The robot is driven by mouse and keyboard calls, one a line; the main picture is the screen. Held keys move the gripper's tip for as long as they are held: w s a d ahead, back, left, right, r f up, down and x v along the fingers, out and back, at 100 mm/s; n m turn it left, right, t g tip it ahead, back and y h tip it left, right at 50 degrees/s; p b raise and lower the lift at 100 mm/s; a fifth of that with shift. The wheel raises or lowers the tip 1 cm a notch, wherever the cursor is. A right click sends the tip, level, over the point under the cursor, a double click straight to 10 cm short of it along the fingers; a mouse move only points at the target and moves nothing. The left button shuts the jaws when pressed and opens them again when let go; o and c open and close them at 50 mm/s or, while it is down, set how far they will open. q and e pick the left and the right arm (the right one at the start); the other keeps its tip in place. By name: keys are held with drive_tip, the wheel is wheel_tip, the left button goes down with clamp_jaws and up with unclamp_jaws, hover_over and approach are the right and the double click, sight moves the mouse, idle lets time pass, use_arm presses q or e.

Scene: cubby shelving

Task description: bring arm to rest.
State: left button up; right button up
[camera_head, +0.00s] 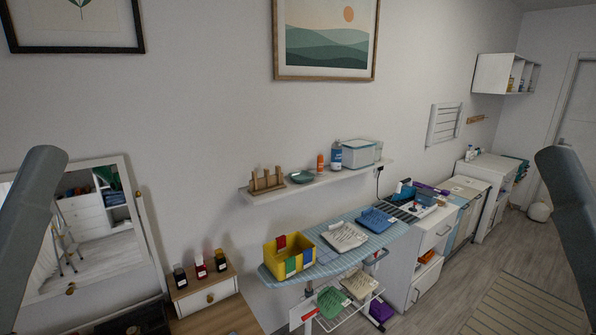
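Only a grey link of each of my arms shows, one at the left edge and one at the right edge of the head view. Both links stand up from the bottom of the picture and touch nothing that I can see. Neither gripper is in the picture, so I cannot see whether they are open or hold anything.
A mirror (95,240) and a small drawer unit (203,290) stand at the left. Floor (455,300) is open at the right.

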wheel_tip(320, 180, up, 22)
drive_tip(key=p, duration=1.7)
drive_tip(key=shift+f+p, duration=0.15)
drive_tip(key=shift+p, duration=0.25)
drive_tip(key=shift+f, duration=0.1)
wheel_tip(320, 180, down, 57)
drive_tip(key=b, duration=5.7)
drive_tip(key=shift+f, duration=0.2)
